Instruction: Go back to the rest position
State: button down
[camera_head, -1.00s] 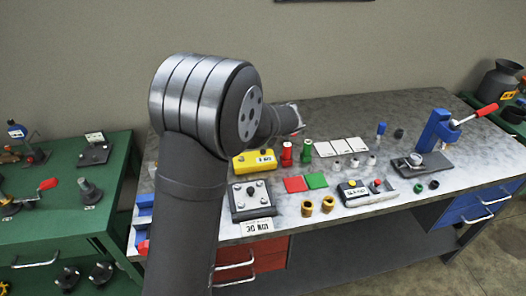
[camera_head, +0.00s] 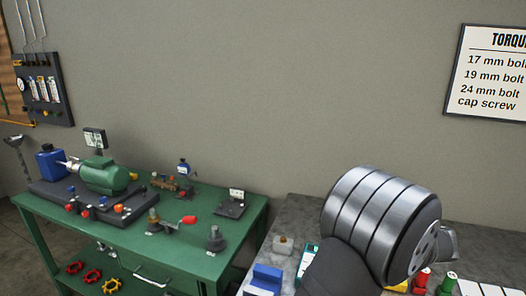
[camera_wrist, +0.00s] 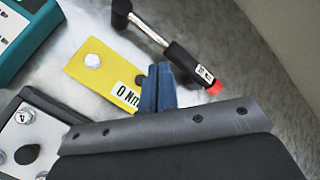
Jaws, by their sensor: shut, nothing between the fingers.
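In the wrist view my gripper (camera_wrist: 158,86) shows two blue fingers pressed together, empty. They reach over the edge of a yellow plate (camera_wrist: 100,70) with a bolt head and a label reading "0 Nm". I cannot tell whether the fingertips touch it. In the head view my grey arm fills the lower right, and my gripper is hidden there.
A black tool with a red tip (camera_wrist: 213,88) lies beside the fingers. A grey plate with bolts (camera_wrist: 30,135) and a teal-edged device (camera_wrist: 30,35) are at left. In the head view, a green table (camera_head: 190,262) stands left of the grey workbench (camera_head: 300,212).

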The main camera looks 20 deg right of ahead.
notch_tip(320, 180, up, 3)
jog(key=shift+r, duration=0.2)
